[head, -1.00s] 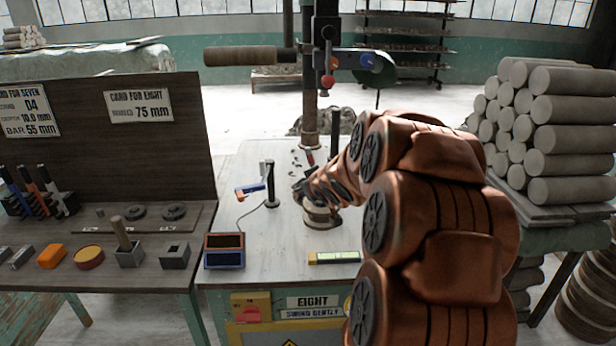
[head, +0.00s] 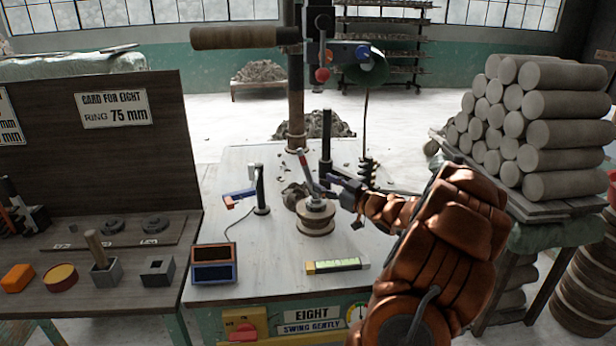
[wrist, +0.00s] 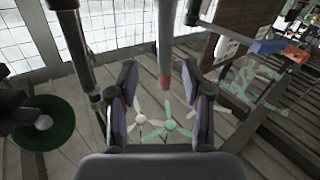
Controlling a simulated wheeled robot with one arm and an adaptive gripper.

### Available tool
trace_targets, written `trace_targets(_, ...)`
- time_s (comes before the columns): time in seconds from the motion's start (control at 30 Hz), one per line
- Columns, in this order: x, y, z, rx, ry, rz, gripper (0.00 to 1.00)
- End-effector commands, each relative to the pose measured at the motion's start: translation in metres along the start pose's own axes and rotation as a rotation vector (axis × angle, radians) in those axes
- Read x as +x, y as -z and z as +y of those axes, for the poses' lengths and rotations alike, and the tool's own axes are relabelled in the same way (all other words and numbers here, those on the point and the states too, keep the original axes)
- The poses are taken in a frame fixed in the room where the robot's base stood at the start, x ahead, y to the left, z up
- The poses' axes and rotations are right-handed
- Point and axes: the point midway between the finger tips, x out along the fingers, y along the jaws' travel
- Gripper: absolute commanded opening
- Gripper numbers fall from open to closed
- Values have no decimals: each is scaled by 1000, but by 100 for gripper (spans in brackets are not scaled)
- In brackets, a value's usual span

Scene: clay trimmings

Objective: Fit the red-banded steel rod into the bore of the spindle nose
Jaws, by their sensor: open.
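The steel rod (head: 308,172) with a red band near its top stands at the grey spindle nose (head: 316,205), above a round tan drum. It leans a little to the left in the head view. How deep its lower end sits in the bore I cannot tell. My gripper (head: 338,188) is open, just right of the rod and at about the height of its lower half. In the wrist view the rod (wrist: 165,40) hangs from the top edge, its red-banded end between and apart from the fingertips of my gripper (wrist: 160,80).
A blue-and-red tool on a post (head: 261,190) stands left of the drum, and a dark post (head: 326,150) behind it. Stacked clay cylinders (head: 560,130) are at right.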

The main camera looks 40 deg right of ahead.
Motion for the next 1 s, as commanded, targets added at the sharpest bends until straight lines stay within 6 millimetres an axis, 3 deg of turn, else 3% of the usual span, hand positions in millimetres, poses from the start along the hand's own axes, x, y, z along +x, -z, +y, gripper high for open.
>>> trace_targets(0.7,59,5,-6,1,-2,-2,50)
trace_targets(1.0,65,5,-5,1,-3,-2,50)
